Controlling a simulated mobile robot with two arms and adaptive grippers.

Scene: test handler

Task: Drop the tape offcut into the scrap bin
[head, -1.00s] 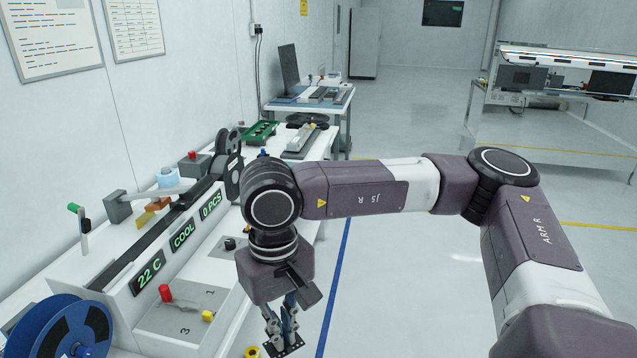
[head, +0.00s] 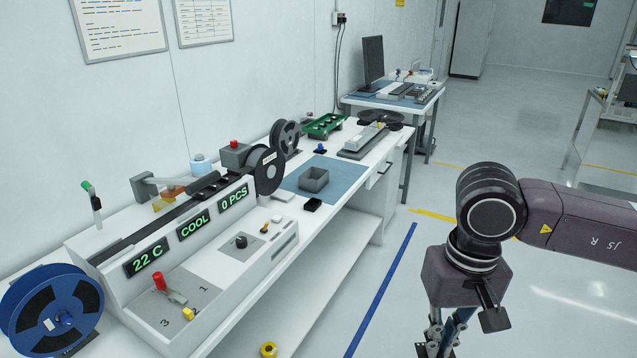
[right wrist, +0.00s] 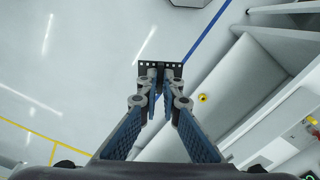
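My right gripper (head: 438,348) hangs over open floor to the right of the bench, cut by the bottom edge in the head view. In the right wrist view its fingers (right wrist: 163,75) are closed together on the tape offcut (right wrist: 145,69), a short black strip with small holes along its edge. The strip is held clear above the floor. I cannot pick out a scrap bin for certain. A small grey open box (head: 314,179) stands on the blue mat on the bench. My left gripper is not in view.
The white bench (head: 292,262) along the left carries a machine with green displays (head: 195,224), a blue reel (head: 52,312) and a green tray (head: 325,125). A yellow round part (head: 268,349) shows low at the bench front.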

